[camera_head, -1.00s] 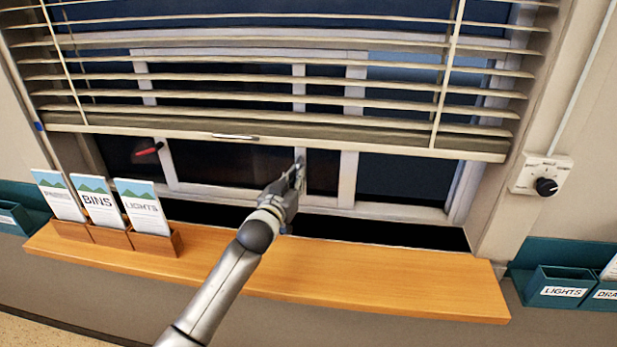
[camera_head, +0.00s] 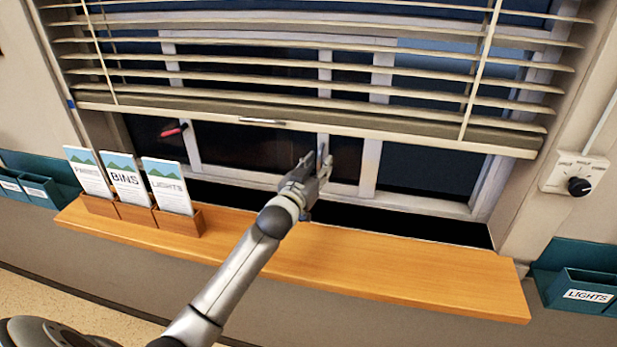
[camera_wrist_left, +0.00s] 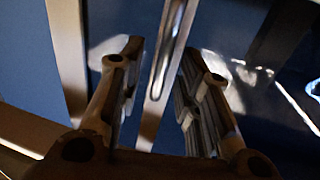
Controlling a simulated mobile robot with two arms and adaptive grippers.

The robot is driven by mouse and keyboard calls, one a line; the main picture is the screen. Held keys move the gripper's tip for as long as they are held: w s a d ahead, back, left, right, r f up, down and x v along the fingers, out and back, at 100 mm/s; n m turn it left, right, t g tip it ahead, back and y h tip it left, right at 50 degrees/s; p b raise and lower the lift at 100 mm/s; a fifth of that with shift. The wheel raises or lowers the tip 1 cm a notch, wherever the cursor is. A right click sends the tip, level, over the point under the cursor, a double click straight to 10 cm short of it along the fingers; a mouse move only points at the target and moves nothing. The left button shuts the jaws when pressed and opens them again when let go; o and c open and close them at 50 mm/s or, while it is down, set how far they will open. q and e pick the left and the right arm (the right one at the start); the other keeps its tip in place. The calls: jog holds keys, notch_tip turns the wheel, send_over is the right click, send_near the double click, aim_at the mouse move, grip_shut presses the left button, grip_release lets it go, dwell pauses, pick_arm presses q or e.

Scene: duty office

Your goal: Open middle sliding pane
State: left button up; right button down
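The window (camera_head: 420,175) stands behind the sill, its upper part behind a blind. The middle pane (camera_head: 245,147) shows dark glass between pale upright bars. My left gripper (camera_head: 322,165) is at the pane's right upright bar (camera_head: 325,120), below the blind. In the left wrist view, its two fingers (camera_wrist_left: 158,90) are apart, one on each side of a pale upright bar with a long slot-like grip (camera_wrist_left: 172,45). I cannot tell whether they touch it. A narrow dark strip lies between this bar and another upright (camera_head: 371,165) to its right. My right gripper is not in view.
The lowered blind (camera_head: 300,110) hangs just above my left gripper. The wooden sill (camera_head: 400,275) runs beneath my arm; card holders (camera_head: 180,221) stand at its left end. A red piece (camera_head: 172,131) shows at the left pane. A dial (camera_head: 579,187) is on the right wall.

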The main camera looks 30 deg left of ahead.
pick_arm(q)
jog(key=s, duration=1.1)
jog(key=shift+s+d, duration=0.25)
jog(key=shift+d, duration=0.15)
